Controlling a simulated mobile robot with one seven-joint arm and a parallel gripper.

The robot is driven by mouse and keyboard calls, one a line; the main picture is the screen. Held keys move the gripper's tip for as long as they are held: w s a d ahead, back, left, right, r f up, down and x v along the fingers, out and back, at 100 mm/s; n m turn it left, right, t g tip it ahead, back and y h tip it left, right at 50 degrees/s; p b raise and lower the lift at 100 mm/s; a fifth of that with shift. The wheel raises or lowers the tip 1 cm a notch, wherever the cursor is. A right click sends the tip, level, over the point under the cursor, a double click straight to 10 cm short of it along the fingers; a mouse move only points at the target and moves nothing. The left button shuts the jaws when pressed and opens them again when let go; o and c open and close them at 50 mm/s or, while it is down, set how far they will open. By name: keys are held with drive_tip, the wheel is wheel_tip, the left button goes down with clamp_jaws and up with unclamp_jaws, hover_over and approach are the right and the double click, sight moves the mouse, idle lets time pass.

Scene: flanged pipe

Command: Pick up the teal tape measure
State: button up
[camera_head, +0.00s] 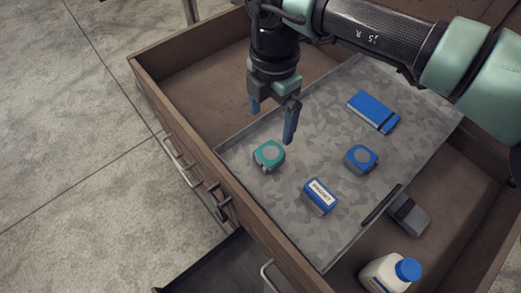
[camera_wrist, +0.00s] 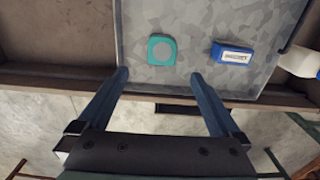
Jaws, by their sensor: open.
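The teal tape measure (camera_head: 269,155) has a grey round centre and lies on the grey mottled tray (camera_head: 300,235) in the open drawer, near the tray's left edge. In the wrist view the tape measure (camera_wrist: 162,50) lies ahead of the fingertips, roughly between their lines. My gripper (camera_head: 272,122) is open and empty, above the tray and just above the tape measure in the head picture. In the wrist view its two blue fingers (camera_wrist: 159,76) are spread wide. Nothing hides the tape measure in either view.
A blue tape measure (camera_head: 361,158), a blue labelled box (camera_head: 320,196) and a blue flat case (camera_head: 373,112) lie on the tray. A dark grey object (camera_head: 409,214) and a white bottle with a blue cap (camera_head: 391,273) stand to the right. The wooden drawer wall (camera_head: 190,150) rises at left.

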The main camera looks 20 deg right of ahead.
hover_over(270, 153)
wheel_tip(270, 153, down, 7)
drive_tip(key=shift+w+f+b, duration=0.15)
drive_tip(key=shift+f+b, duration=0.05)
drive_tip(key=shift+b, duration=0.25)
drive_tip(key=f+b, duration=0.1)
drive_tip(key=f, duration=0.4)
drive_tip(key=shift+s+f, duration=0.1)
drive_tip(key=shift+s, duration=0.1)
drive_tip(key=c, duration=1.6)
